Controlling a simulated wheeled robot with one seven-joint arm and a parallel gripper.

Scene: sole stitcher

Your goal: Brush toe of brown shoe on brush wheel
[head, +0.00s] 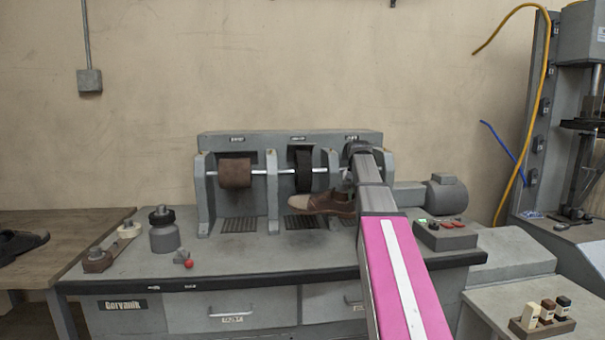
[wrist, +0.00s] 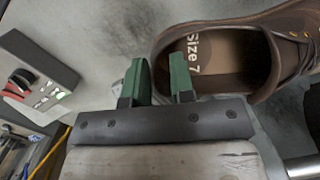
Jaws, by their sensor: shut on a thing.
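The brown shoe (head: 338,203) is held up in front of the machine, its paler toe pointing left in the head view. The dark brush wheel (head: 304,160) sits on the shaft just above the shoe; I cannot tell whether they touch. In the wrist view the brown shoe (wrist: 283,55) shows its open collar and an insole marked "Size 7". My gripper (wrist: 160,75) has green fingers either side of the shoe's collar wall and is shut on it. In the head view my arm hides the gripper.
A brown wheel (head: 235,172) is on the same shaft at left. A grey bottle (head: 164,236) and a red-knobbed part stand on the bench (head: 245,259) at left. A control box (head: 445,236) with red switches is at right, also in the wrist view (wrist: 35,75).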

